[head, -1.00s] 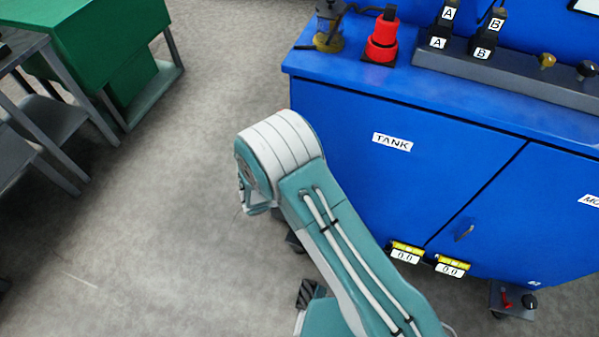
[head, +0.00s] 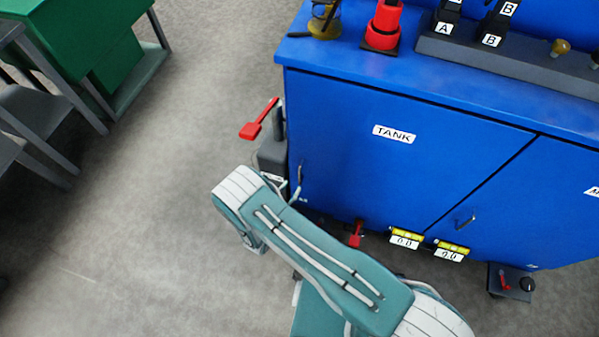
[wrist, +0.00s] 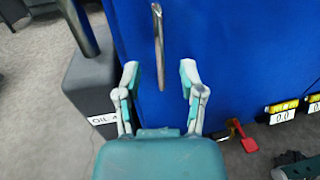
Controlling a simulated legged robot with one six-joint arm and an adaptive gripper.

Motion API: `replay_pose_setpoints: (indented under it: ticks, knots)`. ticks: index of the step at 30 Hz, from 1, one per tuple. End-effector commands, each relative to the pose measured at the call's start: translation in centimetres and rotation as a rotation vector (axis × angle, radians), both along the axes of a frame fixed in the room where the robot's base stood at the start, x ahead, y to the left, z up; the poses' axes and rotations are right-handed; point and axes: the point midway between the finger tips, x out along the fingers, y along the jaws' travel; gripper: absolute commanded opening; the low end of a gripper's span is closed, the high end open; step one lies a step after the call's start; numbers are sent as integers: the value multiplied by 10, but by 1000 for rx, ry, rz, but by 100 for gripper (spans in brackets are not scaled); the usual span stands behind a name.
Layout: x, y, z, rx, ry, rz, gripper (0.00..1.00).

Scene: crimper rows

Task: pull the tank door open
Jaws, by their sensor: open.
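The tank door (head: 380,160) is the blue panel with the white TANK label (head: 394,134) on the left of the blue cabinet, and it looks shut. Its slim metal handle (head: 300,174) stands upright near the door's lower left edge. In the wrist view the handle (wrist: 158,45) shows larger, beyond and roughly between the fingertips of my gripper (wrist: 160,75). My gripper is open and empty, its fingers spread either side of the handle's line. I cannot tell whether the handle's lower end reaches between the fingers. In the head view my arm mostly hides the gripper.
A grey oil unit (wrist: 90,90) with a post stands left of the handle; a red lever (head: 258,120) sticks out there. Another red lever (head: 355,235) and yellow-topped gauges (head: 407,238) sit under the cabinet. A green bench (head: 85,45) stands far left, with clear floor between.

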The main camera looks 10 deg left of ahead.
Motion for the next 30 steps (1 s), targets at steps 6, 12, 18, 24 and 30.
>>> replay_pose_setpoints:
  ticks: [6, 12, 18, 24, 30]
  knots:
    - [39, -12, 0, 0, 0, -5, 51]
    - [58, -17, 0, -1, 1, -2, 51]
    - [62, -17, 0, -1, 0, 0, 51]
    - [61, -17, 0, -1, 0, 0, 16]
    - [62, -17, 0, -1, 1, 0, 0]
